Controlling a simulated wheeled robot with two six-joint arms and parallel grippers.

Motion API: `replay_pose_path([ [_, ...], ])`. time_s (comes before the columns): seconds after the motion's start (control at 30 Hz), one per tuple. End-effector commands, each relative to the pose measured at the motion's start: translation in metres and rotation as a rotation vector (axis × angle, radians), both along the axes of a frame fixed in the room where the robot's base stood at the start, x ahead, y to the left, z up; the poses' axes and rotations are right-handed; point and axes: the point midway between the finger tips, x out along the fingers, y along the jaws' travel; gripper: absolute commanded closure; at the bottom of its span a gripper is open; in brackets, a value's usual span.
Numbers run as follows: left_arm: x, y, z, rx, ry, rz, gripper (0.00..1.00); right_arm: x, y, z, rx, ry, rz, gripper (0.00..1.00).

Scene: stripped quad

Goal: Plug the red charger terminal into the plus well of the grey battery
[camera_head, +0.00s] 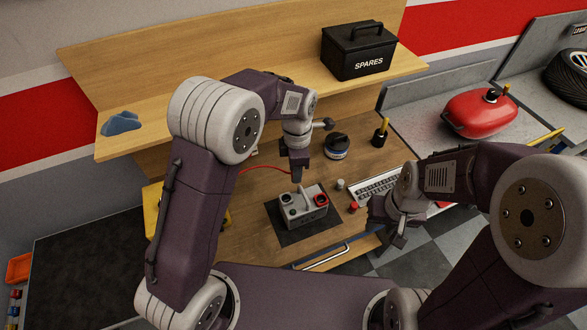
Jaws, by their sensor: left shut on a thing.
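The grey battery (296,212) stands on a dark mat on the wooden bench. A red ring marks the well (321,200) on its right, and a dark well (287,198) is on its left. My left gripper (298,177) points down just above the battery's back side, left of the red-ringed well. It is shut on the red charger terminal, mostly hidden by the fingers; a red cable (258,168) runs to it from the left. My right gripper (394,242) hangs near the bench's front right edge, apart from the battery; its finger gap is unclear.
A red cap (353,207) and a grey cap (340,184) stand right of the battery, beside a keyboard-like tray (378,188). A round tin (337,146) and a dark bottle (380,133) stand behind. A SPARES box (358,50) sits on the shelf.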

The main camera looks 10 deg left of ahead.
Motion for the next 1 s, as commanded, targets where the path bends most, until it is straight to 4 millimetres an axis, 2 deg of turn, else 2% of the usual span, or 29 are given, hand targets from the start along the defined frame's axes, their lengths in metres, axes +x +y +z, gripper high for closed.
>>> replay_pose_path([
  [0.1, 0.003, -0.017, 0.004, 0.0, 0.001, 0.051, 1.0, 0.0, 0.0, 0.011, 0.0, 0.0, 0.0, 0.64],
  [0.53, 0.014, -0.077, 0.003, 0.0, 0.0, 0.269, 1.0, 0.0, 0.0, 0.039, 0.0, 0.0, 0.0, 0.64],
  [0.67, 0.016, -0.083, 0.001, 0.0, 0.0, 0.296, 1.0, 0.0, 0.0, 0.04, 0.0, 0.0, 0.0, 0.64],
  [0.9, 0.016, -0.083, 0.0, 0.0, 0.0, 0.297, 1.0, 0.0, 0.0, 0.038, 0.0, 0.0, 0.0, 0.64],
  [1.0, 0.015, -0.083, -0.007, 0.0, 0.001, 0.297, 1.0, 0.0, 0.0, 0.033, 0.0, 0.0, 0.0, 0.64],
])
